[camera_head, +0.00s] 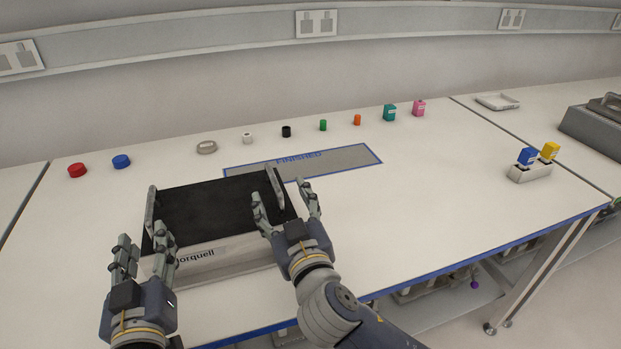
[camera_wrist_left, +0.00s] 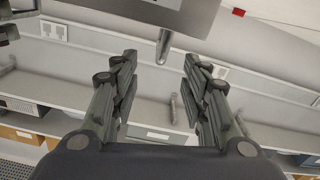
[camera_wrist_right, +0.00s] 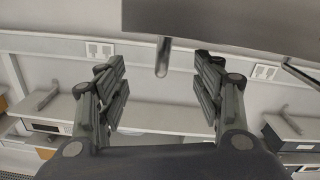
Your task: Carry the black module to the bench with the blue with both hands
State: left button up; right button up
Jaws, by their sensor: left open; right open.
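The black module (camera_head: 210,207) has a black top and a light front panel with lettering partly hidden by my left fingers. It appears to rest on the white bench with the blue edge (camera_head: 420,255). Upright handles stand at its left (camera_head: 150,212) and right (camera_head: 274,187) sides. My left gripper (camera_head: 142,243) is open at the front left corner; my right gripper (camera_head: 282,200) is open by the right side. In the left wrist view one handle (camera_wrist_left: 164,46) shows beyond and between the open fingers. The right wrist view shows a handle (camera_wrist_right: 162,56) likewise. Neither gripper holds anything.
A grey mat marked FINISHED (camera_head: 350,157) lies behind the module. A row of small items, including a red cap (camera_head: 77,170) and a teal box (camera_head: 389,113), lines the back. A holder (camera_head: 530,173) with blue and yellow pieces stands right. The bench's middle right is clear.

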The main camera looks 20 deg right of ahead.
jog(key=shift+s, duration=1.95)
